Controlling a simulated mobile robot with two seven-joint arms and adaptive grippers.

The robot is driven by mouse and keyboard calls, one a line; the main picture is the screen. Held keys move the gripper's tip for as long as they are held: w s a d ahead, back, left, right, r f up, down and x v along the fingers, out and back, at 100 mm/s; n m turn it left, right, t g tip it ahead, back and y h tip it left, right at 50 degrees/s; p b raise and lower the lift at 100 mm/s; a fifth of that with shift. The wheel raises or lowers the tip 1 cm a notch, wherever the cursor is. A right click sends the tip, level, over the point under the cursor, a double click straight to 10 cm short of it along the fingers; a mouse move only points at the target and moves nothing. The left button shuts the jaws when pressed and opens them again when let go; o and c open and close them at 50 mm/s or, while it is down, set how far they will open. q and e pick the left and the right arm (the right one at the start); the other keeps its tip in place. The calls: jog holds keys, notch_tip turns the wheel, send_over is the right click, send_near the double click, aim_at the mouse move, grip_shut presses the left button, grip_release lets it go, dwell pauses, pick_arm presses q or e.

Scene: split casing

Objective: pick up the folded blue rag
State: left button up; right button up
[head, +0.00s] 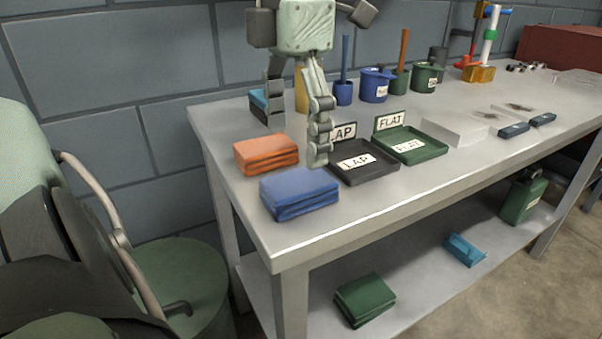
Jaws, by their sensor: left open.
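The folded blue rag (299,192) lies flat on the near left corner of the grey workbench (330,225). A folded orange rag (266,154) lies just behind it, to its left. My left gripper (297,140) hangs over the bench with its fingers pointing down and spread apart. It is open and holds nothing. One finger is near the back right side of the blue rag, in front of the black tray; the other is farther back, behind the orange rag. Whether the near finger touches the rag is hard to tell. My right gripper is not in view.
A black tray (376,167) labelled LAP and a green tray (430,152) labelled FLAT stand right of the rags. Blue (375,86) and green (427,78) pots stand behind. A folded green rag (364,298) lies on the lower shelf. The bench's front left corner is clear.

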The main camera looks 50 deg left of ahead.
aim_at(299, 179)
pick_arm(q)
jog(key=shift+f, duration=0.4)
jog(key=f, duration=0.7)
jog(key=shift+w, duration=0.35)
jog(key=shift+r, duration=0.1)
jog(key=shift+c, duration=0.3)
jog(key=shift+a, duration=0.1)
jog(key=c, duration=1.2)
jog(key=shift+r, duration=0.55)
notch_tip(299, 179, up, 3)
jog(key=shift+w+f, duration=0.1)
jog(key=shift+f, duration=0.05)
jog(key=s+d+r, duration=0.1)
jog(key=d+r, duration=0.1)
jog(key=d, duration=0.1)
jog(key=s+d+r, duration=0.2)
jog(key=d+r, duration=0.1)
jog(key=d, duration=0.1)
jog(key=s+d+r, duration=0.2)
jog(key=d, duration=0.1)
jog(key=shift+s+d+r+b, duration=0.1)
jog(key=shift+d+r+b, duration=0.05)
jog(key=shift+d+b, duration=0.15)
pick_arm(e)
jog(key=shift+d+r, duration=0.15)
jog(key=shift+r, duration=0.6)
